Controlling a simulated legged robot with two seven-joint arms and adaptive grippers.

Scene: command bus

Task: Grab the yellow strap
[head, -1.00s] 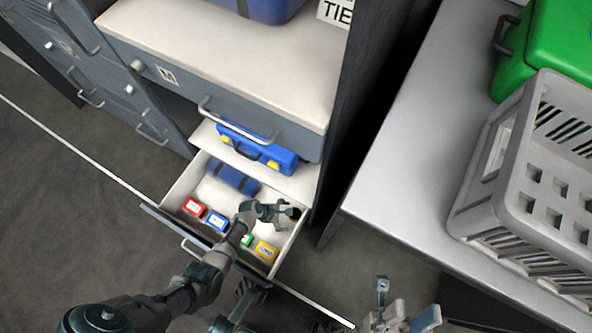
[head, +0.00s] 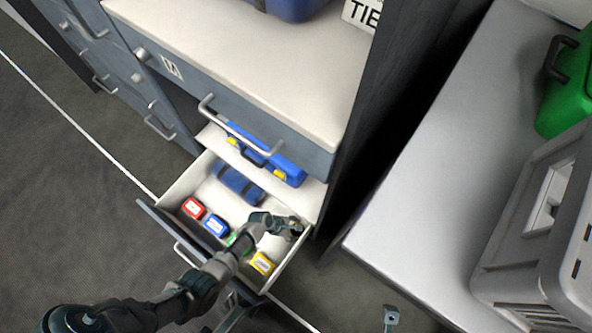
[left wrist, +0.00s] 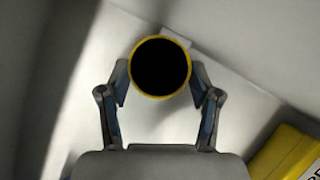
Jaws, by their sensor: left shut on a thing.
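A round thing with a black face and a thin yellow rim, which I take as the yellow strap (left wrist: 161,97), sits between the two fingers of my left gripper (left wrist: 160,82) in the left wrist view. The gripper is shut on it, with a finger on each side. In the head view my left gripper (head: 290,228) is at the right end of the open drawer (head: 205,176); the strap is mostly hidden there. Only a small part of my right gripper (head: 390,318) shows at the bottom edge, so its fingers cannot be judged.
The drawer also holds red (head: 193,208), blue (head: 215,225), green and yellow (head: 262,263) boxes and a dark blue roll (head: 238,185). A blue case (head: 275,165) lies on a shelf behind. A grey crate (head: 550,240) stands on the right table (head: 430,150).

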